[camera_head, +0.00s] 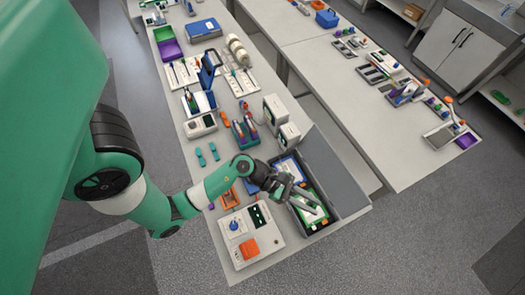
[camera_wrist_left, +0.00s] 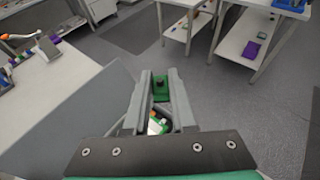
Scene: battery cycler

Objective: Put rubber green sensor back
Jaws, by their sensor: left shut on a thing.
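My left gripper (camera_head: 303,197) is over the open grey box at the near end of the left bench in the head view. In the left wrist view its two grey fingers (camera_wrist_left: 161,78) are shut on a small green sensor (camera_wrist_left: 160,88) with a dark knob, held near the fingertips. The green and white parts (camera_head: 309,214) inside the box lie beneath the fingers, which partly hide them. Whether the held sensor touches anything in the box cannot be told. My right gripper is not in view.
The box's raised grey lid (camera_head: 338,172) stands close to the right of the gripper. A white device with a blue knob and orange block (camera_head: 248,247) sits left of the box. Small grey instruments (camera_head: 276,110) stand behind. A second bench (camera_head: 345,95) lies across the gap.

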